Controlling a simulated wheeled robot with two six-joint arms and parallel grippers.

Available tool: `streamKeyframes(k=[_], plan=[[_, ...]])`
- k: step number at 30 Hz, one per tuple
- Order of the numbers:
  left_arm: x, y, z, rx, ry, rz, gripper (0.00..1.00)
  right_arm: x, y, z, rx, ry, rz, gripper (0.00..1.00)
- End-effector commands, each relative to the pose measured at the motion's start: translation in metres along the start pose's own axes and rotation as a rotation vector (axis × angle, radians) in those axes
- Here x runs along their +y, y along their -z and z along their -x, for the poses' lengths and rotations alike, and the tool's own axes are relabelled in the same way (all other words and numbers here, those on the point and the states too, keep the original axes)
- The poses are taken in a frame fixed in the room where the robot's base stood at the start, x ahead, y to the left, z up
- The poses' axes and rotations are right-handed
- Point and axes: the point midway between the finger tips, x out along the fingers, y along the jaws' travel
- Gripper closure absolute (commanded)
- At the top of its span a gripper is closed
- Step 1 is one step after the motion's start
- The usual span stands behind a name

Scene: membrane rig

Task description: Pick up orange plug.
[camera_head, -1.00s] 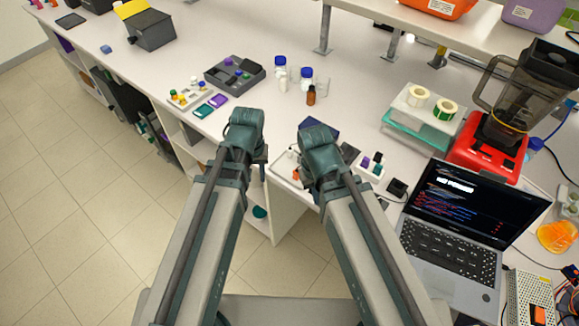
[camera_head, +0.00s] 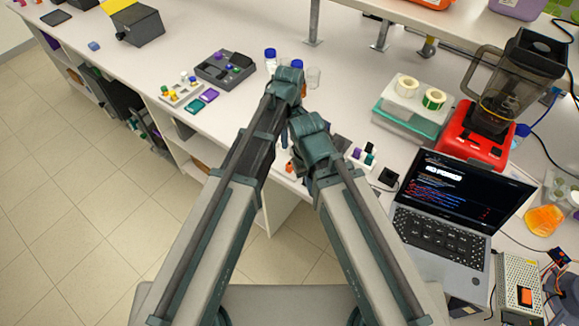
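A small orange piece (camera_head: 289,167), which looks like the orange plug, shows near the front edge of the bench, partly covered by my arms. My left gripper (camera_head: 284,138) is below the end of my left arm, near and above this orange piece. Its fingers are small, dark and mostly hidden, so I cannot tell whether they are open or touch anything. My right arm ends just to the right of it. The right gripper is hidden behind its own arm.
A white block with purple, green and dark pieces (camera_head: 360,158) stands right of my arms, near a small black box (camera_head: 388,177) and the laptop (camera_head: 450,215). A grey tray (camera_head: 224,70) and a white rack (camera_head: 181,92) stand left. Bottles (camera_head: 270,60) stand behind my arms.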

Motion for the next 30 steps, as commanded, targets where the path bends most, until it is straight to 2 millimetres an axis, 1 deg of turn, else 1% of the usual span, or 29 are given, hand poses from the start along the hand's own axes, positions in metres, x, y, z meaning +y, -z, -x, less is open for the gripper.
streamKeyframes(k=[5,8,21,25,30], plan=[[-0.001,0.0,-0.01,0.0,0.0,-0.001,0.65,-0.001,0.001,-0.01,0.0,0.0,0.002,1.0],[-0.001,0.0,-0.021,0.0,0.0,-0.002,0.65,-0.002,0.001,-0.02,0.0,-0.001,0.004,1.0],[-0.001,0.0,-0.08,0.0,-0.001,-0.003,0.65,-0.007,0.005,-0.08,0.0,-0.002,0.009,1.0],[-0.001,0.001,-0.088,0.0,0.0,-0.003,0.65,-0.008,0.005,-0.087,0.0,-0.002,0.008,1.0],[0.0,0.001,-0.086,0.0,0.0,-0.003,0.65,-0.008,0.005,-0.086,0.0,-0.002,0.008,1.0]])
